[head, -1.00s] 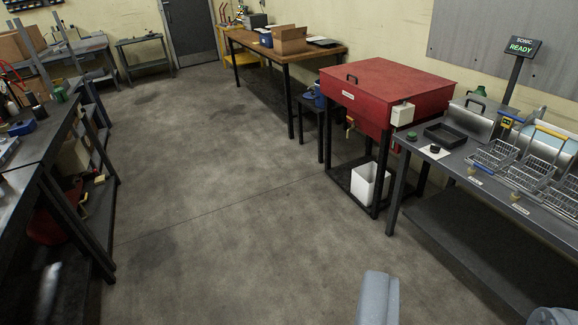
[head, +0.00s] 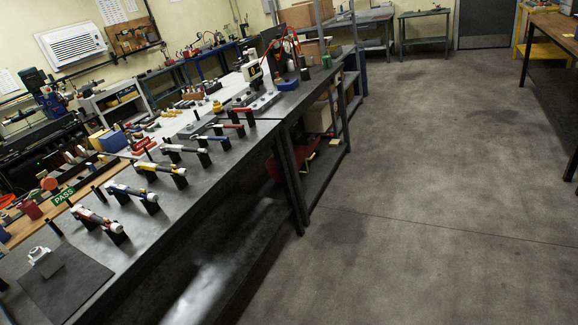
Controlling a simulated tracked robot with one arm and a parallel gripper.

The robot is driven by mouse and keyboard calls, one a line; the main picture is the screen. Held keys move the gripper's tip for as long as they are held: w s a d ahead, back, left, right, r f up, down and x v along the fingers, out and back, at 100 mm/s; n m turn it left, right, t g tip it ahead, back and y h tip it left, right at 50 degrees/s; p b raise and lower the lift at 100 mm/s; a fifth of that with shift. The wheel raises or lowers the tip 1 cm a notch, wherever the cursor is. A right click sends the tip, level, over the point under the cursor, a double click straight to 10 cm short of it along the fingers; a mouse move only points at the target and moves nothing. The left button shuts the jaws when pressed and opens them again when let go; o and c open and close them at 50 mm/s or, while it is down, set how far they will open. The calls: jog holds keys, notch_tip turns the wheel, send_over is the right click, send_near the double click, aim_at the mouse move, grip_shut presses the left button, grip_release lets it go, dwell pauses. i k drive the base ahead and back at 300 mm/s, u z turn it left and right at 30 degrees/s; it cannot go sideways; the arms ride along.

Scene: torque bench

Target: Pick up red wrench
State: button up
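Several wrenches rest on black stands in a row along the dark workbench (head: 225,180) at the left. The nearest one, a wrench with red and white parts (head: 95,219), lies at the bench's near end. Farther along are a blue and white one (head: 130,191) and a yellow and white one (head: 160,169). Near the far end, a wrench with a red handle (head: 229,126) also rests on stands. I cannot tell which of the two with red is the red wrench. My gripper is not in view.
A dark mat (head: 66,284) with a small metal device (head: 40,256) lies on the bench's near end. A green PASS sign (head: 63,196) stands behind the wrenches. The grey floor (head: 420,220) to the right is open. A wooden-topped table (head: 552,35) stands at the far right.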

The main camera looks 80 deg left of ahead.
aim_at(78, 210)
jog(key=u, duration=2.8)
jog(key=i, duration=1.65)
